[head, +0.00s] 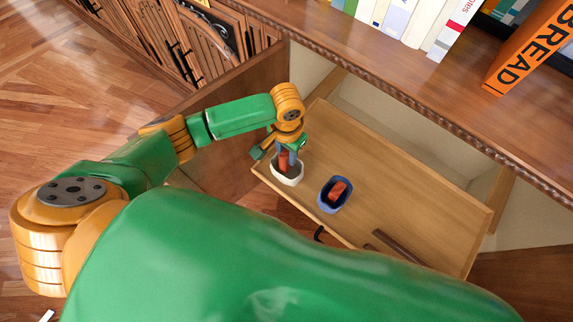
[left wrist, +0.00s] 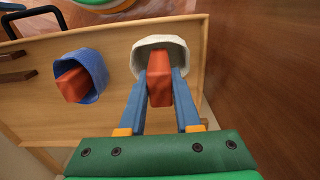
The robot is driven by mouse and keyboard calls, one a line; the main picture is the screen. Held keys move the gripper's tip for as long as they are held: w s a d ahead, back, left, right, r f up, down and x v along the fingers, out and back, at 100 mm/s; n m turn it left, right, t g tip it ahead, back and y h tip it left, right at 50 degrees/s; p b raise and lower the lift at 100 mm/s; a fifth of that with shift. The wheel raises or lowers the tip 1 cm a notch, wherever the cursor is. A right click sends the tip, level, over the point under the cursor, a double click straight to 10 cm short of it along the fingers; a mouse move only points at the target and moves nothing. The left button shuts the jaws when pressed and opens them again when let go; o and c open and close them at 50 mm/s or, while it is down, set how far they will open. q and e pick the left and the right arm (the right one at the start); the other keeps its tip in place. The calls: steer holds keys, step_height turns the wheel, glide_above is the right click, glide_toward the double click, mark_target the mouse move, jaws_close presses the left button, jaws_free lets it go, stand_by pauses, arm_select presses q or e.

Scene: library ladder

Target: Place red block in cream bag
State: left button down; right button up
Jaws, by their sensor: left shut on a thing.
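My left gripper (head: 287,150) is shut on a red block (left wrist: 160,88), which sits between its two blue fingers. The block (head: 284,162) also shows in the head view, upright at the mouth of the cream bag (head: 289,179). In the left wrist view the cream bag (left wrist: 148,43) is just beyond the block, and the block overlaps its opening. I cannot tell how deep the block is in the bag. My right gripper is not in view.
A blue bag (head: 324,205) with another red block (head: 338,190) in it stands right of the cream bag. A dark wooden panel (head: 235,110) stands at left. Books line the shelf above.

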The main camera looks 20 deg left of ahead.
arm_select(q)
step_height(320, 180, down, 5)
steer(key=shift+r+b, duration=0.1)
steer(key=shift+b, duration=0.7)
steer(key=c, duration=0.6)
jaws_free()
step_height(320, 180, up, 11)
steer(key=p, duration=0.4)
steer(key=shift+r, duration=0.6)
